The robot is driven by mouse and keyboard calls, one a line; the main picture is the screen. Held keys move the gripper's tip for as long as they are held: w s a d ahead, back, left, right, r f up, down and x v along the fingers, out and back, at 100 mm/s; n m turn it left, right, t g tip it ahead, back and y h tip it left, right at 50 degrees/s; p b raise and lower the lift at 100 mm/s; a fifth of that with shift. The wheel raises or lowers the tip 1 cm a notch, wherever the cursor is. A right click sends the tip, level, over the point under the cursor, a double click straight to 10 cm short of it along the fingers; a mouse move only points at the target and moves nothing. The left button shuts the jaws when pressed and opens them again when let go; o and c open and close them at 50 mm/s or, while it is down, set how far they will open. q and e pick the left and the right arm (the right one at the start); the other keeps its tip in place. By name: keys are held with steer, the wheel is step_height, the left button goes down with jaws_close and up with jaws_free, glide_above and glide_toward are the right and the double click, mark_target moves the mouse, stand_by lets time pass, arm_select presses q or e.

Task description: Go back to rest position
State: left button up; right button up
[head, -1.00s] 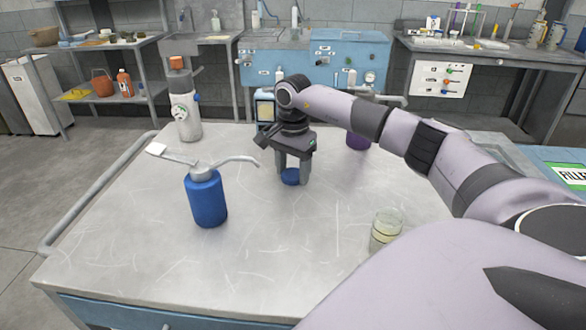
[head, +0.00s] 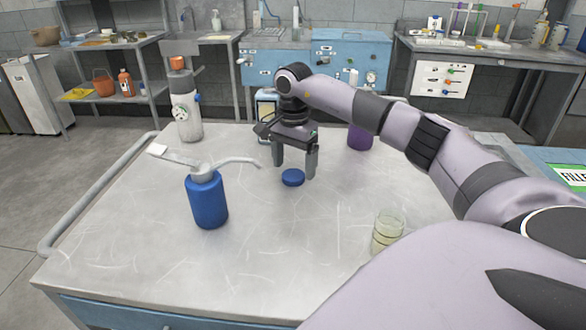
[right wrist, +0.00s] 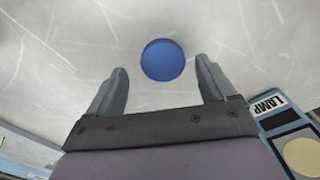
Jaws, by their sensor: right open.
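My right gripper (head: 295,172) is open and empty, a little above the work table (head: 130,250). A round blue cap (head: 292,178) lies flat on the table just below and in front of its fingertips. In the right wrist view the blue cap (right wrist: 162,60) shows beyond and between the two spread fingers, touching neither. The right arm (head: 400,130) reaches in from the right side. My left gripper is not in view.
A blue oil can (head: 207,200) with a spout and lever stands left on the table. A white bottle (head: 185,110) stands at the back left, a purple container (head: 360,136) behind the arm. A glass jar (head: 386,231) stands near my arm at the front right.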

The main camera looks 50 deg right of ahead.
step_height(320, 180, up, 10)
steer(key=shift+w, duration=0.15)
steer(key=shift+f, duration=0.15)
